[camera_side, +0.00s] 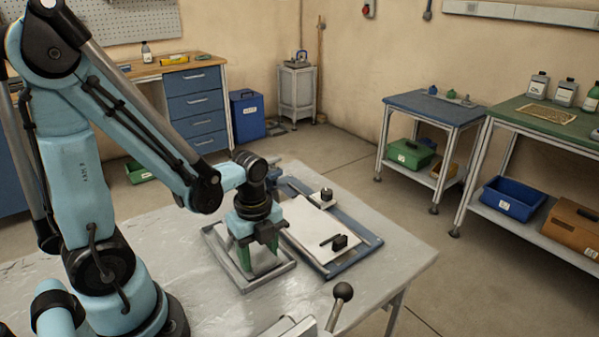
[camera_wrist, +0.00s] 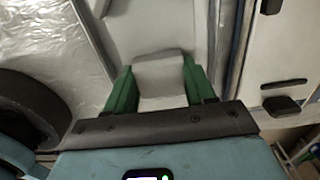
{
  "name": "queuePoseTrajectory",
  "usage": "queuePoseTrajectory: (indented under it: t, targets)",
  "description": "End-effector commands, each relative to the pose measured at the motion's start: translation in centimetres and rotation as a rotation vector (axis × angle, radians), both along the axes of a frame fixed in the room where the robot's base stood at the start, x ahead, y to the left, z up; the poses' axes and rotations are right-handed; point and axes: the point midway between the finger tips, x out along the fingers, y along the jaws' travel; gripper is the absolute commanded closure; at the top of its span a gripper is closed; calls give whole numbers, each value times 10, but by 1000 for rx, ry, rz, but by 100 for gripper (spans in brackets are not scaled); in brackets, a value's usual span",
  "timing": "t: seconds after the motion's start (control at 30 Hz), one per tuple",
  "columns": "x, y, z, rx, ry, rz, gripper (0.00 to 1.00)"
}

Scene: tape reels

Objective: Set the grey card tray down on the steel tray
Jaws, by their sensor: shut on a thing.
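My gripper (camera_side: 259,250) points down over the steel tray (camera_side: 246,287) on the bench, with its green fingers inside the tray's outline in the side view. The fingers are shut on the grey card tray (camera_wrist: 158,76), which shows as a pale grey block between them in the wrist view. In the side view only a small pale part of the card tray (camera_side: 264,262) shows, the rest being hidden by the fingers. I cannot tell whether its underside touches the steel tray floor. The steel tray's inside around the block looks empty.
A blue-framed white board (camera_side: 310,232) lies right beside the steel tray, with a black-topped piece (camera_side: 326,196) and a small black block (camera_side: 340,242) on it. A black ball-topped lever (camera_side: 342,292) stands at the bench's front. The bench's left part is clear under plastic film.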

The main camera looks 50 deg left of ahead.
Motion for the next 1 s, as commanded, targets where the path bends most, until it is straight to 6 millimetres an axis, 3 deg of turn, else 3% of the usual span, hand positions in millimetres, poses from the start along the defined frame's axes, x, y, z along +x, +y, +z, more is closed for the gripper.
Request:
queuePoseTrajectory:
  t: [0.17, 0.2, 0.37, 0.77, 1.0]
  targets:
    - [0, 0, -3, 0, 0, 0, 82]
    - [0, 0, -3, 0, 0, 0, 43]
    - [0, 0, -3, 0, 0, 0, 20]
    - [0, 0, 1, 0, 0, 0, 20]
    - [0, 0, 21, 0, 0, 0, 20]
